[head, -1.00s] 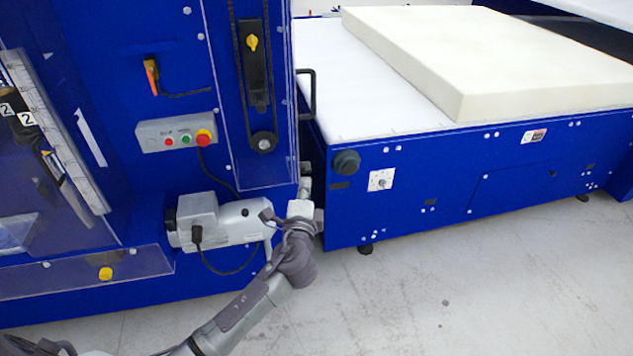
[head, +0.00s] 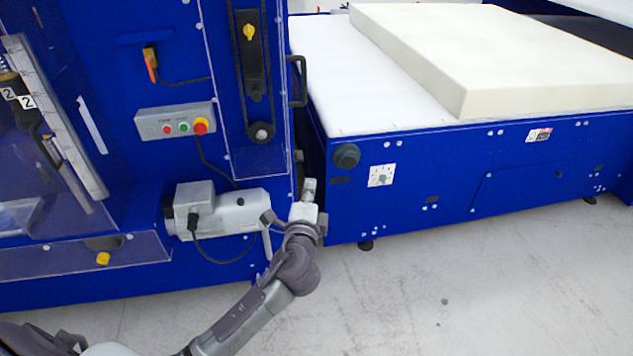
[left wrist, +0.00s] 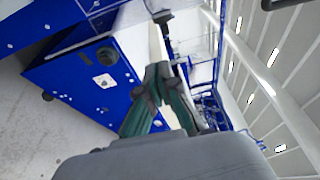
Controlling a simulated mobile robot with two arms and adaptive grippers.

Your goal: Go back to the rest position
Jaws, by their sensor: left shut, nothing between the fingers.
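My left gripper (head: 308,189) is at the end of my arm coming in from the lower left, in front of the gap between the tall blue machine (head: 140,90) and the blue conveyor table (head: 450,190). In the left wrist view my left gripper (left wrist: 160,72) has its green-sided fingers together, with nothing between them. The conveyor table's dark knob and white dial plate (left wrist: 104,80) show to its left there. My right gripper is not in view.
A cream foam block (head: 500,60) lies on the table's white top (head: 350,80). A control box with buttons (head: 176,121) and a grey motor (head: 225,212) sit on the tall machine, close to my arm. The pale floor (head: 480,290) in front is clear.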

